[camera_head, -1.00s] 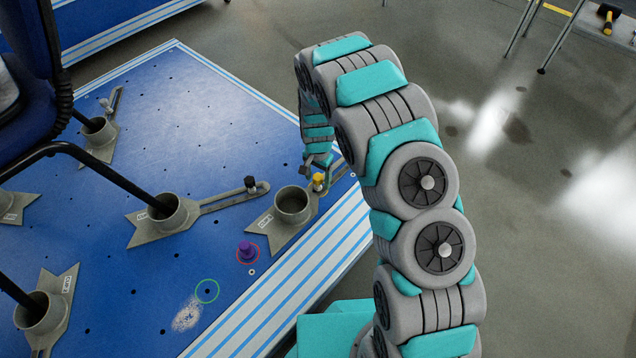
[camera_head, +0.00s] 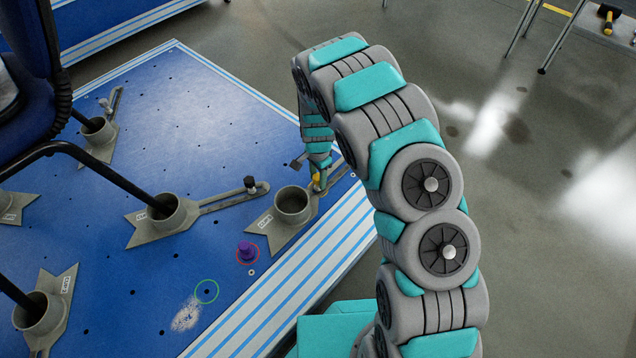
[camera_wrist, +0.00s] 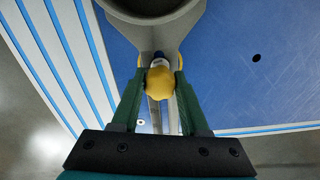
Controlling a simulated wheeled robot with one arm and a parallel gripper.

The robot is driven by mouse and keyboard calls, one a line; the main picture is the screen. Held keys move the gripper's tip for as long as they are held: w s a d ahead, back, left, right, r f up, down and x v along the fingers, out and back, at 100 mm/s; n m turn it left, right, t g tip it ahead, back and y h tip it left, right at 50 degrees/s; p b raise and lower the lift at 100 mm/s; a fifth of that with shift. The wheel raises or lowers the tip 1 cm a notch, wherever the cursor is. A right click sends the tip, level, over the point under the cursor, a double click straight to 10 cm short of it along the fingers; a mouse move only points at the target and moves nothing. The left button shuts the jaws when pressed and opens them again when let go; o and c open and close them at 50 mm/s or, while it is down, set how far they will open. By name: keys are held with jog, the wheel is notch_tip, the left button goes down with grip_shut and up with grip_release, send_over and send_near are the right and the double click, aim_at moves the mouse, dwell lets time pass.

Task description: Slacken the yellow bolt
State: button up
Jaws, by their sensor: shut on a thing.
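The yellow bolt (camera_wrist: 160,82) sits between the two fingers of my gripper (camera_wrist: 160,92) in the wrist view, with a finger against each side of it. My gripper is shut on the bolt.
A green ring (camera_head: 206,292) surrounds a hole nearby. Chair legs stand in other grey clamps (camera_head: 165,215) to the left. A black bolt (camera_head: 250,183) sits on one clamp's arm.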

jog(key=shift+c, duration=0.4)
jog(key=shift+n, duration=0.7)
jog(key=shift+n, duration=0.7)
jog(key=shift+n+p, duration=0.3)
jog(key=shift+n, duration=0.4)
jog(key=o, duration=0.7)
jog(key=shift+o, duration=0.2)
